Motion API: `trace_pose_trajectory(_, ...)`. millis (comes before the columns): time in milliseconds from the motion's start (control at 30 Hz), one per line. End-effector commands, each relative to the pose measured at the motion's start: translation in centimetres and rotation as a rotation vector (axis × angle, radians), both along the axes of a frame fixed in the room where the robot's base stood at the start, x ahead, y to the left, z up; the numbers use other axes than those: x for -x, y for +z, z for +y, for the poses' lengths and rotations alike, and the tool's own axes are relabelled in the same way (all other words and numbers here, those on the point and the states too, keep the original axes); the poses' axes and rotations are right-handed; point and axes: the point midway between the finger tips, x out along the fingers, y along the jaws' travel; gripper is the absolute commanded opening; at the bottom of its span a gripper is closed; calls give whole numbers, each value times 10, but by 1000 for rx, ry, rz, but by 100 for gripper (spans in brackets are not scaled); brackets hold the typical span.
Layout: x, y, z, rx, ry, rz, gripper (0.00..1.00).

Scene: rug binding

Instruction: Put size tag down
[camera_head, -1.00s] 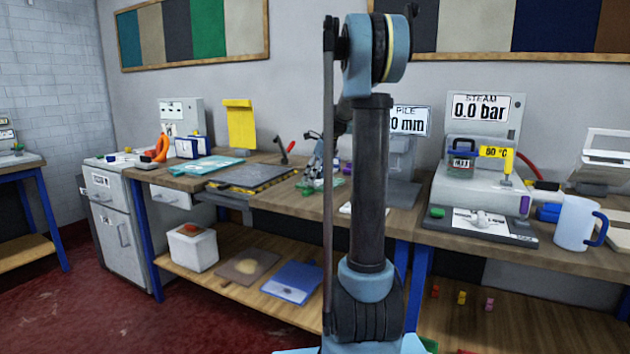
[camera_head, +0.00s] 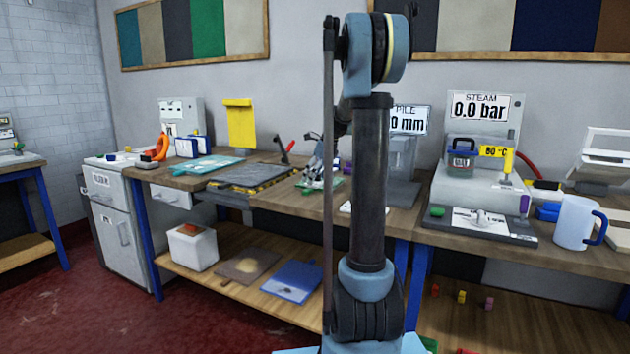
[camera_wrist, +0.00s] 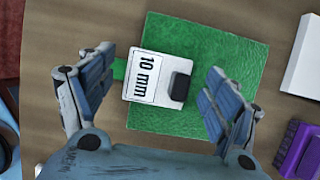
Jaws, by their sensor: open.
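The size tag (camera_wrist: 146,77) is a white square marked "10 mm" with a dark block (camera_wrist: 180,86) on its right side. In the wrist view it lies over a green mat (camera_wrist: 215,50) on the wooden bench (camera_wrist: 85,20). My gripper (camera_wrist: 160,95) is open, with one finger on each side of the tag and gaps between. In the head view my gripper (camera_head: 318,172) is small and partly hidden behind my arm, low over the green patch on the bench. The tag cannot be made out there.
A purple ribbed object (camera_wrist: 298,148) and a white block (camera_wrist: 304,65) lie right of the mat in the wrist view. In the head view, a dark plate (camera_head: 250,175) lies left of the gripper, and the pile gauge (camera_head: 402,165) stands right.

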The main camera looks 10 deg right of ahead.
Motion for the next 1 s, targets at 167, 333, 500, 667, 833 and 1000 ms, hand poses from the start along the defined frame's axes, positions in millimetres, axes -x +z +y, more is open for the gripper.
trace_pose_trajectory(167, 6, 25, -9, 0, -2, 1, 82)
trace_pose_trajectory(333, 14, 56, -19, 0, -2, 1, 82)
trace_pose_trajectory(500, 20, 83, -28, 0, -2, 1, 82)
trace_pose_trajectory(667, 24, 99, -34, 0, -2, 1, 82)
trace_pose_trajectory(833, 25, 106, -36, 0, -1, 0, 82)
trace_pose_trajectory(1000, 33, 105, -34, 10, 26, -7, 82)
